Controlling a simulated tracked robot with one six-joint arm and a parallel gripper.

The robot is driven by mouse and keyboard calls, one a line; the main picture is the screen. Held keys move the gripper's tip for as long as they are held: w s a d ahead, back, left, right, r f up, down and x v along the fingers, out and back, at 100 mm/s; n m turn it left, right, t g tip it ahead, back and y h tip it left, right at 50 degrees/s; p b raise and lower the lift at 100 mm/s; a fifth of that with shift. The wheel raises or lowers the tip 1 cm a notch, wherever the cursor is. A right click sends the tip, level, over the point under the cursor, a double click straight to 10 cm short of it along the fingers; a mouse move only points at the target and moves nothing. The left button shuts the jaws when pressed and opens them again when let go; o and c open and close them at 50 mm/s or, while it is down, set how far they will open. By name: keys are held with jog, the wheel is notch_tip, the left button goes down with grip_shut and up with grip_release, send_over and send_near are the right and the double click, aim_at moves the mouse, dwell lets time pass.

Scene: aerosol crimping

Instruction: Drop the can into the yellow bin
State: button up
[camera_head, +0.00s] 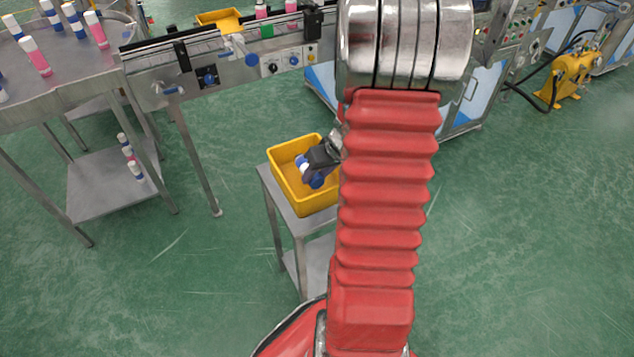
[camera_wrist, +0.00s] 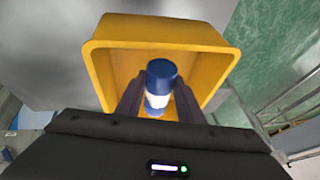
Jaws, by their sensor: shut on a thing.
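The yellow bin (camera_head: 288,181) stands on a small metal table, its inside partly covered by my arm. My gripper (camera_head: 312,177) is over the bin in the head view. It is shut on a can (camera_head: 302,164) with a blue and white body. In the wrist view the can (camera_wrist: 160,85) sits between the two dark fingers of my gripper (camera_wrist: 157,100), blue end showing, with the yellow bin (camera_wrist: 215,45) around and behind it. I cannot tell how far the can is above the bin floor.
The small metal table (camera_head: 298,222) holds the bin. A conveyor (camera_head: 230,70) runs behind it, with another yellow bin (camera_head: 218,18) beyond. A round metal table (camera_head: 75,75) at left carries several pink and blue cans. Blue and white machines (camera_head: 465,100) stand at back right. Green floor is open at right.

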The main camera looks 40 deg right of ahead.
jog(key=shift+f, duration=1.85)
jog(key=o, duration=1)
jog(key=shift+f, duration=0.1)
jog(key=shift+o, duration=0.2)
jog(key=v, duration=1.2)
